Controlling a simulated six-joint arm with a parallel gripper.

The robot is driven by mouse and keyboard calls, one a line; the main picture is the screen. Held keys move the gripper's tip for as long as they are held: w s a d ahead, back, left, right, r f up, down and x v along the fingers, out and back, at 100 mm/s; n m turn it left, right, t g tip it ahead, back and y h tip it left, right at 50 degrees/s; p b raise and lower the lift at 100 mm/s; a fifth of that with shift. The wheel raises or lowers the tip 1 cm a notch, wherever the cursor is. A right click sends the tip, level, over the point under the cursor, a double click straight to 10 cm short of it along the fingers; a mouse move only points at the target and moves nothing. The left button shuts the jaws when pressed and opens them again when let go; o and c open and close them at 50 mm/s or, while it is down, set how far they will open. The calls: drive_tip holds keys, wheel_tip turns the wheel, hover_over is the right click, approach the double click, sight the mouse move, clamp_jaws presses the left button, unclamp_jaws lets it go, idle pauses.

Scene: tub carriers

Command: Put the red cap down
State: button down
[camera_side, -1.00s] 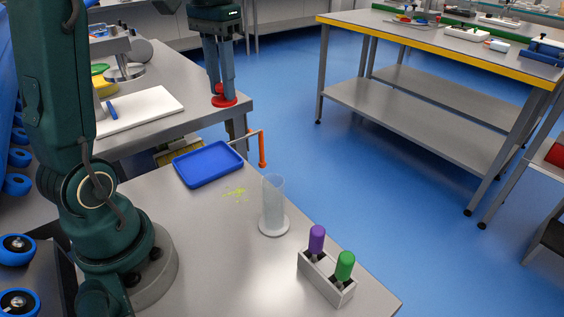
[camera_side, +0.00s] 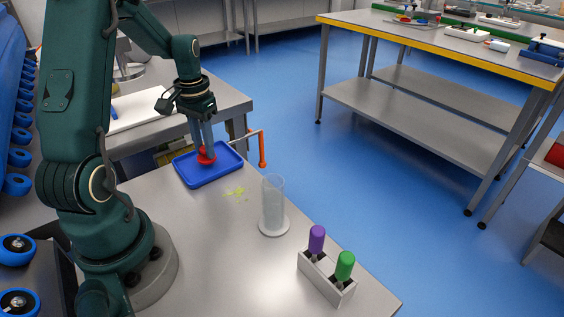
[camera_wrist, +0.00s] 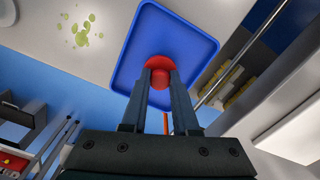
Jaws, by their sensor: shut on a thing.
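The red cap (camera_side: 207,155) is between the fingertips of my gripper (camera_side: 205,150), which is shut on it. In the side view the cap is at the blue tray (camera_side: 186,178), low over its far part. The wrist view also shows the cap (camera_wrist: 158,66) between my fingers (camera_wrist: 159,80), with the tray (camera_wrist: 135,55) behind it. I cannot tell whether the cap touches the tray floor.
A clear cylinder (camera_side: 272,200) stands upright on the table, right of the tray. A grey rack (camera_side: 320,283) holds a purple-topped tube (camera_side: 317,238) and a green-topped tube (camera_side: 345,265). Yellow-green spots (camera_side: 235,193) mark the table. An orange-ended crank handle (camera_side: 262,150) is beside the tray.

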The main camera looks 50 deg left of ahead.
drive_tip(key=shift+f, duration=0.8)
drive_tip(key=shift+f, duration=0.1)
drive_tip(key=c, duration=0.7)
unclamp_jaws()
